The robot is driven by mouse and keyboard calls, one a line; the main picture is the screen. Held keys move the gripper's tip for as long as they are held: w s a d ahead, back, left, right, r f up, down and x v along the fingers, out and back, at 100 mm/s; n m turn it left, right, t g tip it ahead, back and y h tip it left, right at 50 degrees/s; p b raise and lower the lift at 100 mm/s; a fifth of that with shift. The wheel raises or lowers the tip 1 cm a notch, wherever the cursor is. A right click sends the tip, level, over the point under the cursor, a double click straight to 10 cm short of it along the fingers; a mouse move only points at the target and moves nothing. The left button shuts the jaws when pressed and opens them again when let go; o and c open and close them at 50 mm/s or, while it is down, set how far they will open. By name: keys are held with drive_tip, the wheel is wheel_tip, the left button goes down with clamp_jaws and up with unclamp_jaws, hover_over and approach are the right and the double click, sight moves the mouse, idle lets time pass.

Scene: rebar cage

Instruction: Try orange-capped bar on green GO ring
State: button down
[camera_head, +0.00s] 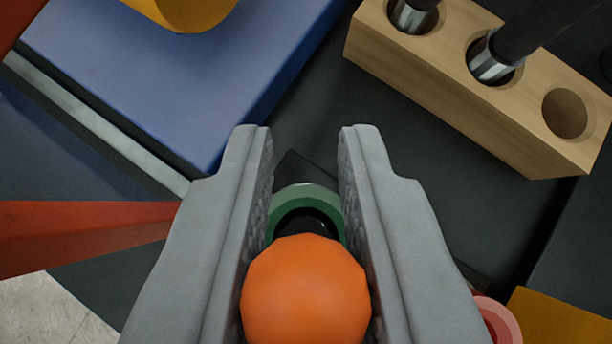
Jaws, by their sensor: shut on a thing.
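The orange cap (306,291) of the bar shows large at the bottom middle, between the two grey fingers of my gripper (306,180). My gripper is shut on the orange-capped bar, and the cap faces me. The green GO ring (305,198) shows just beyond the cap, between the fingers. A dark part of the bar seems to lie in line with the ring's opening. The cap hides the ring's lower part, so I cannot tell whether the bar is inside the ring or only in front of it.
A wooden block (455,85) with several holes stands at the upper right; two hold dark bars and one is empty. A blue slab (190,75) lies at the upper left with a yellow object (190,8) on it. A red bar (80,232) crosses the left. A pink-red ring (497,320) is at the lower right.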

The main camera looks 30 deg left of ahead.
drive_tip(key=shift+f, duration=0.3)
drive_tip(key=c, duration=1.2)
unclamp_jaws()
drive_tip(key=shift+c, duration=0.2)
drive_tip(key=v, duration=1.7)
drive_tip(key=shift+s, duration=0.15)
drive_tip(key=shift+r, duration=0.15)
